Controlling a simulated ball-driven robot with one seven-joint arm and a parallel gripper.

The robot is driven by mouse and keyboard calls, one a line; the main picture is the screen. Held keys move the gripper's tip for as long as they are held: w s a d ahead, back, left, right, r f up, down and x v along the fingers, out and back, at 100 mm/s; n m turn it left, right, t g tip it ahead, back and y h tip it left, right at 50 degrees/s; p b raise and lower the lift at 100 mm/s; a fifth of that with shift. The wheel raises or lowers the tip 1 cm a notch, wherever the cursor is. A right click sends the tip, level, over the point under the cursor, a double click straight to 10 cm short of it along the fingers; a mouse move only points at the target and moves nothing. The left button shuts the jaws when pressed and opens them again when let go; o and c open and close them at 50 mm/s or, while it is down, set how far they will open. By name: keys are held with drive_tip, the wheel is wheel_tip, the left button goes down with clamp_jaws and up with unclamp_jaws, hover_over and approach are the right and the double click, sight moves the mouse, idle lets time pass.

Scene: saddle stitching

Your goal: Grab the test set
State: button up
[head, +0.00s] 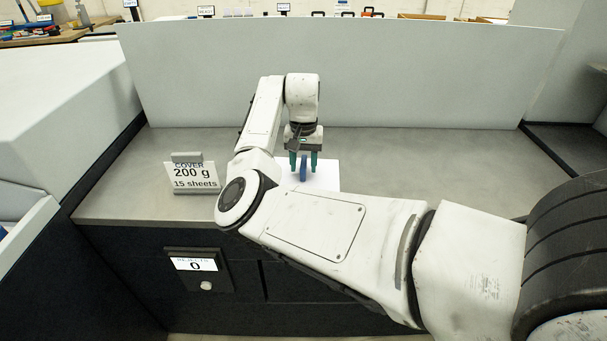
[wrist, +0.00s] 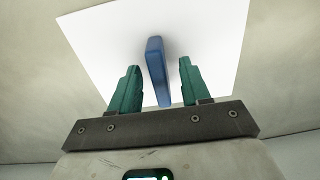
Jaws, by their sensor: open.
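A set of white sheets (head: 326,173) lies flat on the grey counter in the head view, partly hidden behind my arm. In the wrist view the white sheets (wrist: 215,40) fill the upper middle. A blue upright piece (head: 303,167) stands on the sheets; it also shows in the wrist view (wrist: 156,70). My gripper (head: 303,163) is above the sheets, its green fingers apart. In the wrist view my gripper (wrist: 159,85) has one finger on each side of the blue piece, with a gap on both sides.
A sign (head: 192,175) reading "COVER 200 g 15 sheets" stands at the counter's front left. A rejects panel (head: 195,265) showing 0 is on the counter front. A tall grey panel (head: 340,72) closes the back. The counter (head: 420,165) right of the sheets is clear.

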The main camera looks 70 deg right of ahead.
drive_tip(key=shift+c, duration=0.2)
clamp_jaws()
drive_tip(key=shift+r, duration=0.1)
